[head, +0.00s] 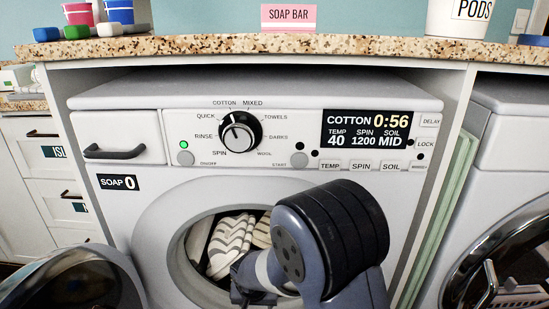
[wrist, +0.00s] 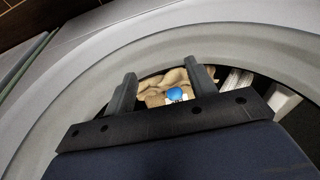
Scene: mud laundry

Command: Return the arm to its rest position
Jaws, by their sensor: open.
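My gripper (wrist: 166,82) is open, with its two fingers apart and nothing between them that I can see it holding. In the head view my gripper (head: 250,293) is at the mouth of the washing machine (head: 300,88), low in the picture, partly hidden by my own wrist. My arm reaches in front of the round opening. Striped white-and-grey cloth (head: 229,243) lies in the drum. In the wrist view tan cloth (wrist: 172,78) and a small blue-and-white item (wrist: 175,95) show beyond the fingers.
The open round door (head: 72,283) stands at lower left. A granite counter (head: 200,46) overhangs the machine, with a soap bar sign (head: 289,17) and a pods tub (head: 462,18) on it. A second machine (head: 510,130) is close on the right.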

